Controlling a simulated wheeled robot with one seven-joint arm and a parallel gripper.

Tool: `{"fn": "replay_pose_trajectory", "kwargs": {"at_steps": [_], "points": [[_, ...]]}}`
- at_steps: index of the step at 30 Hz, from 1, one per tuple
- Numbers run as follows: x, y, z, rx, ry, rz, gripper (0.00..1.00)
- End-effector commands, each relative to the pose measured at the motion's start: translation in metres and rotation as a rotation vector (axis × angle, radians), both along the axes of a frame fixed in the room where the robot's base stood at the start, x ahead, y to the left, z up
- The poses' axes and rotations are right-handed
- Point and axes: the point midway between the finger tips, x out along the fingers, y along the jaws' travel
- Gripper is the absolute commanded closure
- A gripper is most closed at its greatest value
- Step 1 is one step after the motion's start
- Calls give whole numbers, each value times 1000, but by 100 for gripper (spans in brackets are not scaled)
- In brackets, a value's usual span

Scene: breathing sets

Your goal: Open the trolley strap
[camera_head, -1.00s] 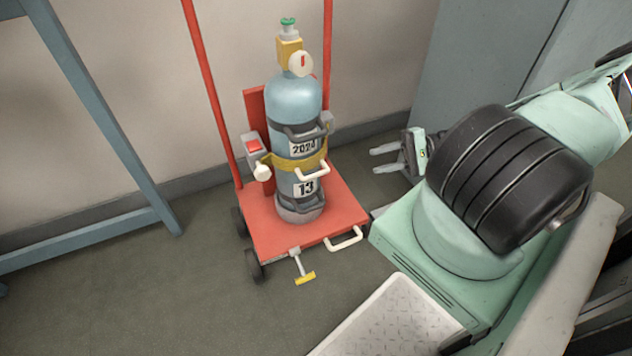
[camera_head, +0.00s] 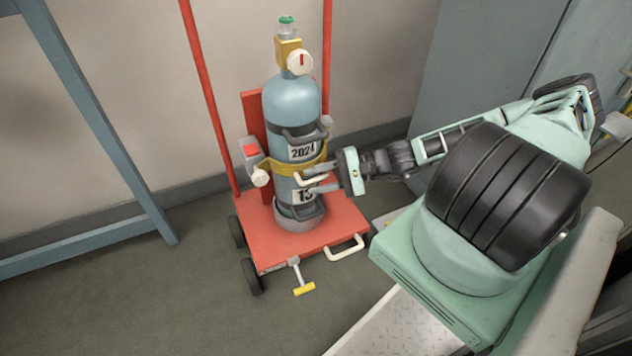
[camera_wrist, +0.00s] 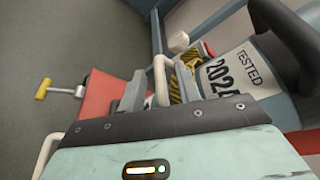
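The yellow trolley strap (camera_head: 283,167) goes around the front of a blue gas cylinder (camera_head: 292,100) on a red trolley (camera_head: 290,243). It has a cream handle (camera_head: 309,181) on its front and meets a grey buckle box with a red button (camera_head: 251,150) at its left. My gripper (camera_head: 311,180) is at the cylinder's front right, fingers at the strap handle. In the wrist view, the gripper (camera_wrist: 160,95) is open, and the handle (camera_wrist: 161,80) stands between its fingers. Contact cannot be told. The strap (camera_wrist: 177,88) shows behind the fingers, partly hidden.
A cream knob (camera_head: 261,178) sits below the buckle box. A cream loop handle (camera_head: 345,247) and a yellow-ended pedal (camera_head: 304,289) stick out from the trolley's front. A blue frame (camera_head: 100,150) stands at left. Floor is clear between the frame and the trolley.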

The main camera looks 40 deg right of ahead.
Motion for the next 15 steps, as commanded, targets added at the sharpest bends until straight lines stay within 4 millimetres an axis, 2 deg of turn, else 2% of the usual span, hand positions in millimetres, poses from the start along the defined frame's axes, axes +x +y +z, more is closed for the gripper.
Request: {"fn": "replay_pose_trajectory", "kwargs": {"at_steps": [11, 14, 15], "points": [[3, 5, -1, 0, 0, 0, 67], [3, 4, -1, 0, 0, 0, 94], [3, 4, -1, 0, 0, 0, 100]]}}
